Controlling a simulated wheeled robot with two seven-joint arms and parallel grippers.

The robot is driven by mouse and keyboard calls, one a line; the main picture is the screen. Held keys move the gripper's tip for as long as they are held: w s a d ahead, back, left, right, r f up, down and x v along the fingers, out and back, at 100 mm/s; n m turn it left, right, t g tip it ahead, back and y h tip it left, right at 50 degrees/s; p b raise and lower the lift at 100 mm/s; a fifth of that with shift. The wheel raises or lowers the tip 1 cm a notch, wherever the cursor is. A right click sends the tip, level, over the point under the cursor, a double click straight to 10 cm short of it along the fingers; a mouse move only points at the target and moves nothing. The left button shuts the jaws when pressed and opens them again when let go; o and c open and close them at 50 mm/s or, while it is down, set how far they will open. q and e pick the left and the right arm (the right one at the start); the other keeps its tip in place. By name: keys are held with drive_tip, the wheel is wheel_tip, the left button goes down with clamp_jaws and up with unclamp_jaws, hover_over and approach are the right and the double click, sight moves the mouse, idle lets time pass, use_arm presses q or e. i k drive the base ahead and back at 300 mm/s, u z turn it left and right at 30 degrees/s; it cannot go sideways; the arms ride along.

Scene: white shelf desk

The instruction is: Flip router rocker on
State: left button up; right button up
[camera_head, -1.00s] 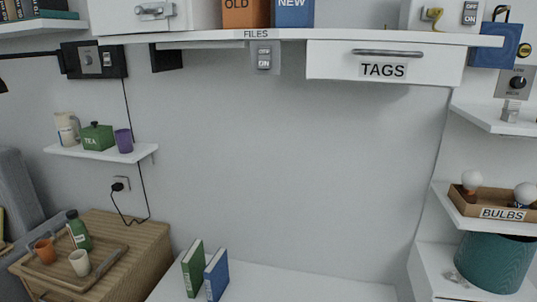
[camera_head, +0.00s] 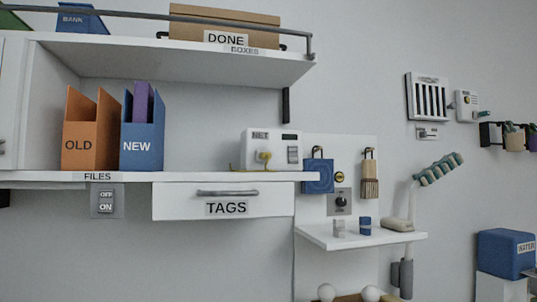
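A white box (camera_head: 257,148) that looks like the router stands on the right part of the long shelf, above the TAGS drawer. A yellow plug and cable (camera_head: 263,157) sit on the box's front. A separate grey switch plate (camera_head: 105,200) marked OFF and ON is below the shelf, under the FILES label. Neither of my grippers is in view.
An orange OLD file holder (camera_head: 90,140) and a blue NEW one (camera_head: 142,140) stand left on the shelf. The TAGS drawer (camera_head: 175,201) is closed. A blue hanging item (camera_head: 318,175) is right of the box. A small white shelf (camera_head: 340,240) holds small blocks below right.

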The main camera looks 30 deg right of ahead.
sight(293, 159)
drive_tip(key=z, duration=0.55)
drive_tip(key=k, duration=1.3)
drive_tip(key=u, duration=0.45)
drive_tip(key=i, duration=1.8)
drive_tip(key=z, duration=0.6)
